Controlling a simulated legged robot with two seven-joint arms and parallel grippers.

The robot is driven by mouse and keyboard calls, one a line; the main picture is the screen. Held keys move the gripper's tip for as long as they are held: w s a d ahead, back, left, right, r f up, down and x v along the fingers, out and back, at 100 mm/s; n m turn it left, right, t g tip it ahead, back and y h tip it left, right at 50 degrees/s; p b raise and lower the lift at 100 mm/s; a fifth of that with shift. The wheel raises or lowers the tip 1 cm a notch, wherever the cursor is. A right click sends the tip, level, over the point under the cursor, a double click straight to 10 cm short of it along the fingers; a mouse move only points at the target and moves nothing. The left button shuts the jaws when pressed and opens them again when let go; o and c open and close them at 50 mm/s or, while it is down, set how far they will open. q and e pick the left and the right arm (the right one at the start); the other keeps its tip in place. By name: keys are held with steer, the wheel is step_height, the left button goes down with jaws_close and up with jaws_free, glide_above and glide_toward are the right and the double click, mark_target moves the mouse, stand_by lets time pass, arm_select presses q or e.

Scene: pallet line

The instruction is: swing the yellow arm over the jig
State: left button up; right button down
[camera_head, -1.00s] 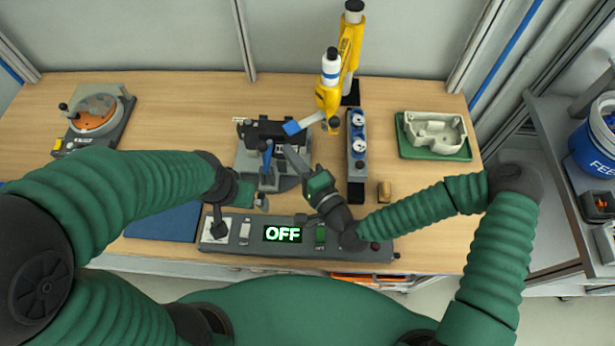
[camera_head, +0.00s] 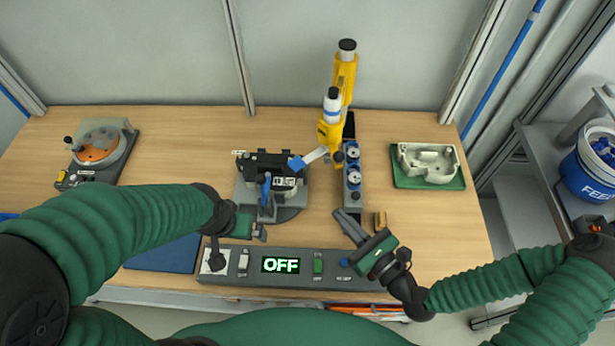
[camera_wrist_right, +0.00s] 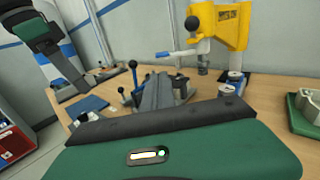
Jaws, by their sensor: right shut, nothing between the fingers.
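The yellow arm (camera_head: 331,134) stands on a post behind the block with blue-topped parts, right of the jig (camera_head: 270,165). Its pale lever with a blue end (camera_head: 298,163) points left, the tip close to the jig's right edge. The yellow arm also shows in the right wrist view (camera_wrist_right: 232,28). My right gripper (camera_head: 344,222) is shut and empty, right of and nearer than the jig, apart from the yellow arm. In the right wrist view its grey fingers cover part of the jig. My left gripper (camera_head: 258,232) is just in front of the jig; its jaws are unclear.
A control panel showing OFF (camera_head: 281,265) runs along the front edge. A block with blue-topped parts (camera_head: 352,186) stands right of the jig. A green tray (camera_head: 429,181) with a pale casting lies at right, a disc fixture (camera_head: 97,150) at left.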

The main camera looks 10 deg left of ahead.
arm_select(q)
steer(key=b+x, duration=0.2)
steer(key=s+b+x, duration=0.1)
steer(key=b+x, duration=0.3)
steer(key=shift+a+f+b, duration=0.3)
steer(key=shift+a+f, duration=0.1)
steer(key=shift+f, duration=0.1)
steer(key=shift+w+p+v, duration=0.15)
steer(key=shift+p+v, duration=0.45)
steer(key=shift+w+p+v, duration=0.15)
steer(key=shift+p+v, duration=0.45)
steer(key=shift+v, duration=0.05)
arm_select(e)
steer(key=x, duration=1.4)
steer(key=shift+a+m, duration=0.25)
steer(key=shift+m, duration=0.05)
arm_select(q)
steer(key=shift+s+d, duration=0.1)
